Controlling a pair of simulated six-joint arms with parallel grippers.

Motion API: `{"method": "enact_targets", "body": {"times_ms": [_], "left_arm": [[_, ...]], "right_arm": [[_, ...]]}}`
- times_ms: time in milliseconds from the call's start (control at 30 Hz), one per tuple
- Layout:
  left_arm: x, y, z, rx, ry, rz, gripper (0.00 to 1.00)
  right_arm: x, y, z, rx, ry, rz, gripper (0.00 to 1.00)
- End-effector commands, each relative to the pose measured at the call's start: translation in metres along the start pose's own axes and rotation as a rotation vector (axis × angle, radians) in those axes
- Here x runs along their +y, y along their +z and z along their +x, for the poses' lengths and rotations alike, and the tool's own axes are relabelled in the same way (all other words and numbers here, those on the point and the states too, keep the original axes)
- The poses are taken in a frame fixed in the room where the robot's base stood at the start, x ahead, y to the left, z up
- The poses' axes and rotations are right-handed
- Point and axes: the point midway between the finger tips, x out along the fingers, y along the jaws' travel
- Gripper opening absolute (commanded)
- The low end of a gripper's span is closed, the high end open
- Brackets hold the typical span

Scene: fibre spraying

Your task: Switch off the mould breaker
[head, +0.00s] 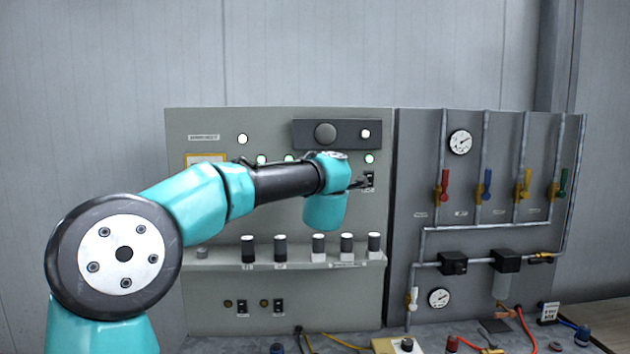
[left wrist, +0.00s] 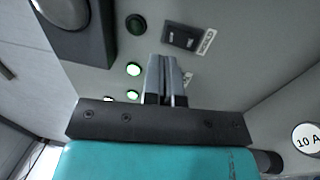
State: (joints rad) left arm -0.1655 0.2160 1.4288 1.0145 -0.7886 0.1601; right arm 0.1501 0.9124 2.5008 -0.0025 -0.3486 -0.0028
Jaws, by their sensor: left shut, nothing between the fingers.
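A small black breaker (head: 370,177) with a pale label under it sits near the right edge of the left grey panel in the head view. A black breaker plate (left wrist: 184,37) with a label beside it shows in the left wrist view, just beyond my fingertips. My right gripper is not in view.
A dark box with a round knob (head: 325,133) sits above. A shelf with several capped knobs (head: 318,245) runs below. A pipe panel with coloured valves (head: 445,188) stands to the right.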

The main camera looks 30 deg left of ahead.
Motion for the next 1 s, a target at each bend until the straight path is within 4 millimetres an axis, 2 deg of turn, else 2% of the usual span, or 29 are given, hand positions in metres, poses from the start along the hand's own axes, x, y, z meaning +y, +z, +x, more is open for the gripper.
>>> {"method": "enact_targets", "body": {"times_ms": [200,433,600,1000], "left_arm": [[0.013,0.000,-0.043,-0.002,0.001,-0.001,0.00],[0.022,0.000,-0.076,-0.002,0.001,-0.001,0.00],[0.025,0.000,-0.086,-0.001,0.000,0.000,0.00],[0.025,0.000,-0.086,0.000,0.000,0.000,0.00]], "right_arm": [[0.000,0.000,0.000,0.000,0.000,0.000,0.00],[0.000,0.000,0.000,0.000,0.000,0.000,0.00],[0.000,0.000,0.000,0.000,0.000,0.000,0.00],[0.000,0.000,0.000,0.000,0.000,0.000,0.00]]}}
